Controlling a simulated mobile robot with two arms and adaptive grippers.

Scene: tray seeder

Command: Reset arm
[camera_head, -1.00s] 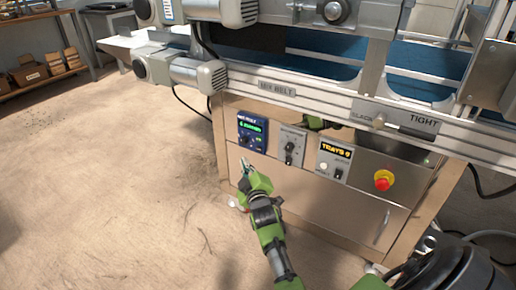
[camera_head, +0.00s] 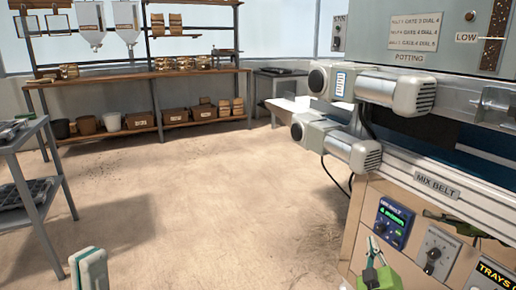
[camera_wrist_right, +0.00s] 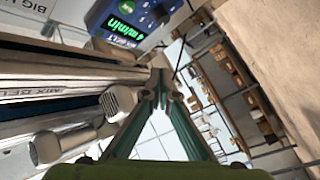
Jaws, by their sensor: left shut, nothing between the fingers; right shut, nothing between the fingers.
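My right gripper (camera_head: 372,246) is green with thin teal fingers. In the head view it points up at the lower right, in front of the mix belt control box (camera_head: 393,222). In the right wrist view the fingertips (camera_wrist_right: 160,80) come together with nothing between them. The control box (camera_wrist_right: 130,25) shows just beyond them there, with a lit green display. I cannot tell the exact gap to it. My left gripper (camera_head: 90,262) shows only as a pale, green-edged tip at the lower left, over the floor. The rest of it is cut off, and nothing is seen held.
The seeder machine (camera_head: 432,185) fills the right side, with a dial box (camera_head: 437,252) and a trays box (camera_head: 492,275) on its front. A grey rack (camera_head: 42,205) stands at left, and wooden shelves (camera_head: 140,74) at the back. The floor (camera_head: 220,200) between is clear.

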